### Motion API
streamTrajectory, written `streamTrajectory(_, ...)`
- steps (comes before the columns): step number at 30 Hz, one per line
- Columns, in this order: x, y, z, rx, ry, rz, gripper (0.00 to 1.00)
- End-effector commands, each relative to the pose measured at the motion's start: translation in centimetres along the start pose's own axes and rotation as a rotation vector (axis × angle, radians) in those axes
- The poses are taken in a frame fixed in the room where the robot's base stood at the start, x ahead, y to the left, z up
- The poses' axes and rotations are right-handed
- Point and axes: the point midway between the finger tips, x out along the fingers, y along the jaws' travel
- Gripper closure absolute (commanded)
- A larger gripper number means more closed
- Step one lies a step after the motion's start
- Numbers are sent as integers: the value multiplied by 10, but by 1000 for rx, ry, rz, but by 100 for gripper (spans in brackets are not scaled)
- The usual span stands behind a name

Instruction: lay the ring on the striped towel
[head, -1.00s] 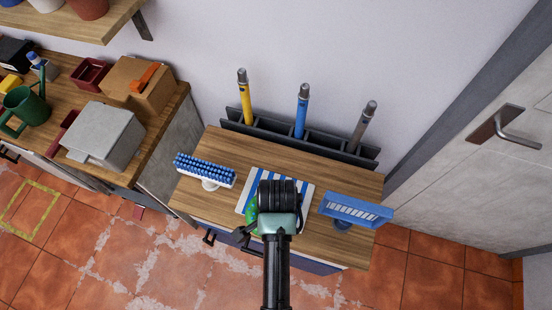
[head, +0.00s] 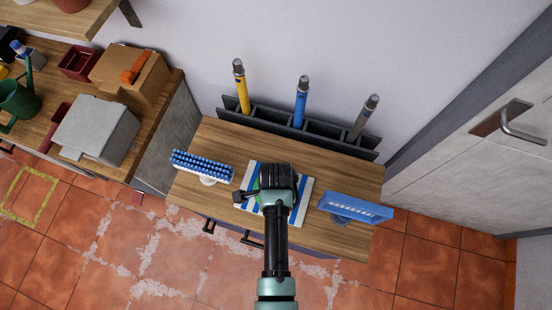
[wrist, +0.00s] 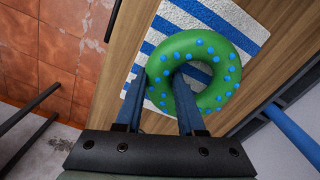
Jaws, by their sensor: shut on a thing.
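The ring is green with blue dots and fills the middle of the wrist view (wrist: 222,75). My gripper (wrist: 160,82) is shut on its near side, with one finger outside the ring and the other in its hole. The blue-and-white striped towel (wrist: 190,16) lies on the wooden top behind the ring, which overlaps the towel and bare wood beside it. I cannot tell whether they touch. In the head view my gripper (head: 275,180) is over the towel (head: 298,210), and only a green sliver of the ring (head: 256,186) shows.
A blue-bristled brush (head: 203,163) stands left of the towel and a blue slotted piece (head: 355,208) stands right. A dark rack (head: 330,135) with yellow, blue and grey handles runs along the back. A cluttered bench (head: 155,125) is at the left, a door (head: 480,170) at the right.

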Motion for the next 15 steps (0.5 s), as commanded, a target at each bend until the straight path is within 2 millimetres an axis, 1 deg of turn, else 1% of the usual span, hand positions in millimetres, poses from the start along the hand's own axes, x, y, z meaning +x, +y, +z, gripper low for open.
streamTrajectory(1,6,0,0,0,0,1,100)
streamTrajectory(4,12,0,0,0,0,-1,100)
streamTrajectory(12,13,0,0,-1,0,-2,100)
streamTrajectory(15,17,0,0,-1,0,-1,100)
